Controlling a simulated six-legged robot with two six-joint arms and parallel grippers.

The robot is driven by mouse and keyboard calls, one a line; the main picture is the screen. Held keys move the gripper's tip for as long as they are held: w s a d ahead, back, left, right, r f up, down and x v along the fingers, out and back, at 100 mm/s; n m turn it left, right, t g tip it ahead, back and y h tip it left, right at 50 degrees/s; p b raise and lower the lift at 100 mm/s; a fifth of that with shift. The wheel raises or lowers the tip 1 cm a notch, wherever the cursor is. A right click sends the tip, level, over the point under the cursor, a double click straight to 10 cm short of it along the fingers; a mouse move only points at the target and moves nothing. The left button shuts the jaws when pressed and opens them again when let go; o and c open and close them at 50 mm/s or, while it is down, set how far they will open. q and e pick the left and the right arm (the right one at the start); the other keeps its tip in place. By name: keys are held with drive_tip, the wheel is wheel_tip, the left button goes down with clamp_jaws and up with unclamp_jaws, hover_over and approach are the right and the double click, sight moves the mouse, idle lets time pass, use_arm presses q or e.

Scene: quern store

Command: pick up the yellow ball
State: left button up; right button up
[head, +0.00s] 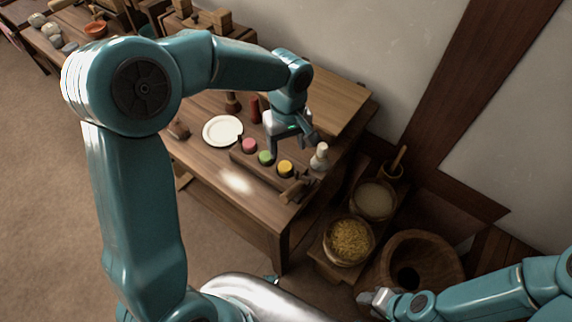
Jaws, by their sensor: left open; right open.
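The yellow ball (285,168) sits in a dark wooden block or rack (262,176) on the table, at the right end of a row. A green ball (265,157) and a pink ball (249,145) sit to its left in the same row. My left gripper (290,146) is open and points down just behind the row. In the picture it is right above the yellow ball, with nothing between its fingers. I cannot tell its exact height over the ball. My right gripper (372,299) is open and low at the bottom right, away from the table.
On the wooden table (213,174) are a white plate (222,131), a red cylinder (255,108), a pale bottle-like item (320,156) and a wooden tool (297,190). Baskets of grain (349,242) and a round wooden tub (412,262) stand to the right. The table's front left is clear.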

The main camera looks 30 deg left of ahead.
sight(285, 165)
use_arm(q)
drive_tip(key=shift+s+f, duration=0.2)
drive_tip(key=shift+f, duration=0.55)
drive_tip(key=f, duration=0.5)
drive_tip(key=shift+s+a+f, duration=0.1)
drive_tip(key=shift+a+f, duration=0.05)
drive_tip(key=shift+a, duration=0.05)
drive_tip(key=c, duration=1.1)
